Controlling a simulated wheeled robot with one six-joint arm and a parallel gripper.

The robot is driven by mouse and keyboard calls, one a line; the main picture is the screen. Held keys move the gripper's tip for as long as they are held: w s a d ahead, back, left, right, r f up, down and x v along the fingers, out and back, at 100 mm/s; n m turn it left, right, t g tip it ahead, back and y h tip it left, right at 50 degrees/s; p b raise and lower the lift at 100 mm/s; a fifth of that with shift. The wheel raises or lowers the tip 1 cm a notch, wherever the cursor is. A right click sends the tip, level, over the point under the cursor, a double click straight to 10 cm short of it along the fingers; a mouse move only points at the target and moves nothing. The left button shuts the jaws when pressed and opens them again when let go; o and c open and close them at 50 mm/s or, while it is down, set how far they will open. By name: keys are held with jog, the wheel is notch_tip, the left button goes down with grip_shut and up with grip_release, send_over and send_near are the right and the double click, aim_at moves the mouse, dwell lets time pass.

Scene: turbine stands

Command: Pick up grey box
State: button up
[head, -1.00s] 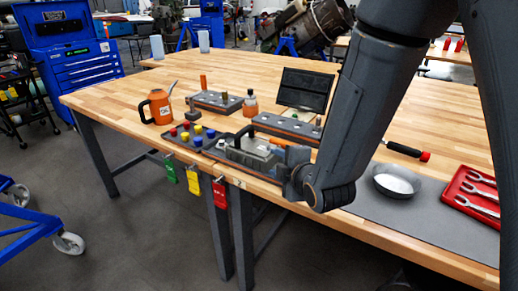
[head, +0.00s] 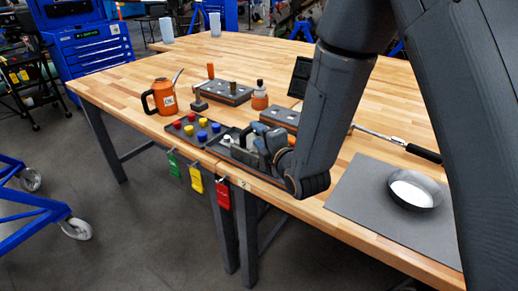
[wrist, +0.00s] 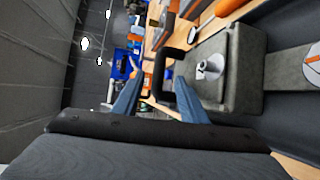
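The grey box (head: 228,147) sits in a dark tray at the table's front edge in the head view, partly hidden by my gripper (head: 258,140). In the wrist view the grey box (wrist: 240,70) fills the right side, with a small pale metal fitting on it. A dark handle loop (wrist: 160,70) stands out from its left side. My gripper (wrist: 158,88) is open there, its two blue fingers apart. The handle shows between and beyond the fingertips. I cannot tell whether the fingers touch it.
A tray of red, yellow and blue knobs (head: 191,129) lies left of the box. An orange can (head: 162,97) and a grey block with holes (head: 222,91) stand behind. A round dish (head: 414,192) is on a grey mat (head: 352,204) at right. Coloured tags hang from the front edge.

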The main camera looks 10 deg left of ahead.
jog(key=shift+p+x, duration=0.75)
jog(key=shift+x, duration=1.15)
jog(key=shift+w+r, duration=0.1)
jog(key=shift+r, duration=0.05)
jog(key=shift+c, duration=0.3)
grip_shut()
jog(key=shift+r, duration=0.15)
